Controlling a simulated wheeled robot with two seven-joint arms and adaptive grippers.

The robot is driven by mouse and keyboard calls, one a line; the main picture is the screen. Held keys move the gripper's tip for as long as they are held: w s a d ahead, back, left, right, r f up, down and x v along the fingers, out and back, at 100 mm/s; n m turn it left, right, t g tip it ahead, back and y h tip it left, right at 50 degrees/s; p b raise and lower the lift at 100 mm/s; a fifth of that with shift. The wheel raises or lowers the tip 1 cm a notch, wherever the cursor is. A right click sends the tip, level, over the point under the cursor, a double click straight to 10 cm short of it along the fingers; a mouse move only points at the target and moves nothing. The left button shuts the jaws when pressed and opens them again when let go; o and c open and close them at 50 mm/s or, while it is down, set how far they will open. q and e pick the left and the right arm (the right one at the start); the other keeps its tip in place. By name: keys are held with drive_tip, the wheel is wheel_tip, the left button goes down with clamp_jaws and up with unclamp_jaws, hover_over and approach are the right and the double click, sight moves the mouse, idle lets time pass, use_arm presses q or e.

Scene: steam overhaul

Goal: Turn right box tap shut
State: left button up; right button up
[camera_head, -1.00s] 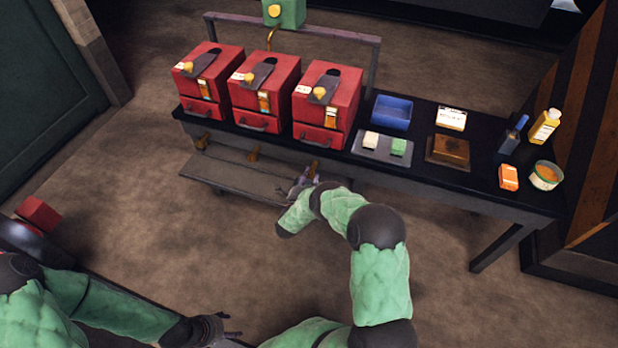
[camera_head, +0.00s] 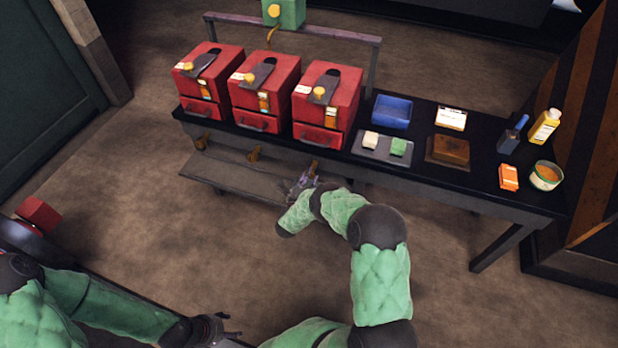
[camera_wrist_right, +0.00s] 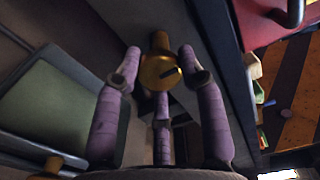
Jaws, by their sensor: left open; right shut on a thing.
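Three red boxes stand in a row on the dark bench, and the right box (camera_head: 328,105) is nearest its middle. Below the right box a brass tap (camera_head: 312,170) sticks out under the bench edge. In the right wrist view the tap's round brass end (camera_wrist_right: 160,72) sits between my purple fingers, with a dark slot across it. My right gripper (camera_head: 303,181) is shut on this tap; in the wrist view its fingers (camera_wrist_right: 160,62) surround it. The fingers partly hide the tap in the head view. My left gripper (camera_head: 232,325) is open and empty, low over the floor, far from the bench.
Two other brass taps (camera_head: 254,154) (camera_head: 202,141) stick out left of mine, above a grey shelf (camera_head: 225,178).

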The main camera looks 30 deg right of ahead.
drive_tip(key=shift+w+a+f, duration=0.1)
drive_tip(key=shift+a+f, duration=0.05)
drive_tip(key=shift+a, duration=0.15)
drive_tip(key=o, duration=1.1)
drive_tip(key=shift+o, duration=0.2)
drive_tip(key=shift+d, duration=0.1)
drive_tip(key=v, duration=1.2)
